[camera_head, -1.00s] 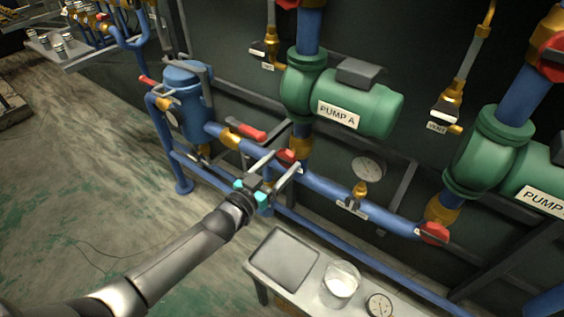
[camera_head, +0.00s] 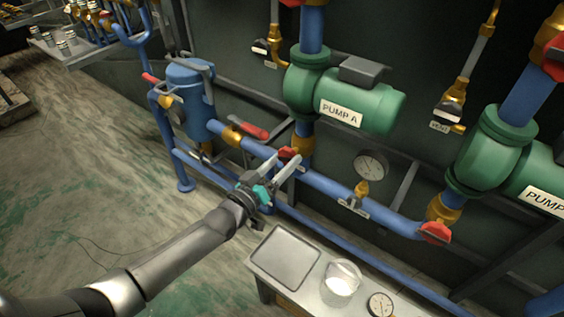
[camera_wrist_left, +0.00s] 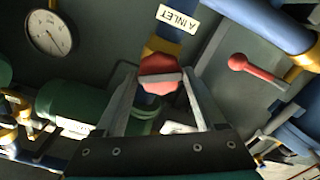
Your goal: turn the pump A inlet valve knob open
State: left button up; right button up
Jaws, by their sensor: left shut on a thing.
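The pump A inlet valve knob (camera_head: 289,152) is red and sits below the green pump A (camera_head: 345,97), by the blue pipe. In the left wrist view the knob (camera_wrist_left: 159,73) lies between my fingertips, under a white label reading "A INLET" (camera_wrist_left: 178,18). My left gripper (camera_head: 284,161) reaches in from the lower left and is shut on the knob. It also shows in the left wrist view (camera_wrist_left: 160,84), with a finger on each side of the knob. The fingers partly cover the knob in the head view. My right gripper is not in view.
A red lever handle (camera_head: 249,131) sits on the pipe to the left, near the blue tank (camera_head: 192,100). A pressure gauge (camera_head: 371,164) is at right.

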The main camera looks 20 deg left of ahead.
pick_arm(q)
jog(key=n, duration=0.3)
jog(key=shift+f+n, duration=0.15)
jog(key=shift+n, duration=0.15)
jog(key=n+b, duration=0.1)
jog(key=n, duration=0.3)
jog(key=shift+n, duration=0.3)
jog(key=n+b, duration=0.1)
jog(key=n, duration=0.2)
jog(key=shift+f+n+b, duration=0.15)
jog(key=shift+n+b, duration=0.15)
jog(key=shift+b, duration=0.1)
jog(key=o, duration=1.4)
jog(key=shift+o, duration=0.2)
jog(key=shift+r, duration=0.2)
